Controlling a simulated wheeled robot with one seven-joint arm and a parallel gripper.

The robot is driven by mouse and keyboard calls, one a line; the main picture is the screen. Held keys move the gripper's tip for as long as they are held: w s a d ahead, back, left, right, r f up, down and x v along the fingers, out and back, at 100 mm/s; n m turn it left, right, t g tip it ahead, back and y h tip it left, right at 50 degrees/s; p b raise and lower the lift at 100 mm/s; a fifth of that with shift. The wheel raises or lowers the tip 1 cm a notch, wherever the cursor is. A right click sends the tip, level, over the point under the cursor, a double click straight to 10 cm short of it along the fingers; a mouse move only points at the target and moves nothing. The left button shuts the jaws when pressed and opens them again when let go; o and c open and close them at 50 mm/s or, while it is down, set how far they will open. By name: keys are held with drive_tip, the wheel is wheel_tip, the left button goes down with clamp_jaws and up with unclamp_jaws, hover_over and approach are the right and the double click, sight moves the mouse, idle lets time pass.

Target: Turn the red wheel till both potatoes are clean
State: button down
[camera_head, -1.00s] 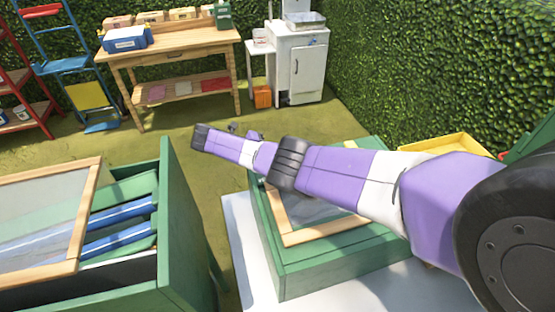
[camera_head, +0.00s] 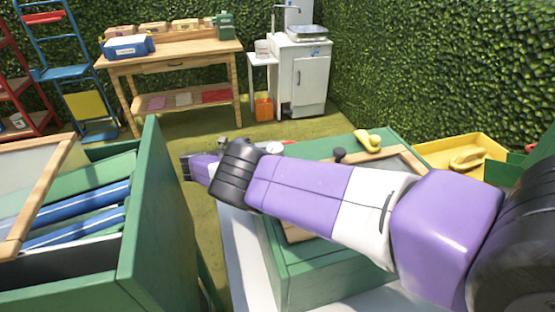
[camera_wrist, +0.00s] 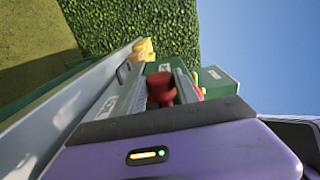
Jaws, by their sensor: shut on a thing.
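In the wrist view a red knob-like part (camera_wrist: 160,88), seemingly part of the red wheel, sits between the grey fingers of my gripper (camera_wrist: 157,78). The gripper is shut on it. The rest of the wheel is hidden.
A yellow object (camera_head: 368,142) lies on the green box, beside a dark knob (camera_head: 340,155). A yellow tray (camera_head: 440,153) stands at right. A green bin (camera_head: 130,235) with blue-edged panels is at left. A workbench (camera_head: 170,62) and white cabinet (camera_head: 303,75) stand behind; grass lies between.

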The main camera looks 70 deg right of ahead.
drive_tip(key=shift+s+b, duration=0.1)
drive_tip(key=shift+b, duration=0.35)
idle(0.3)
drive_tip(key=c, duration=0.9)
unclamp_jaws()
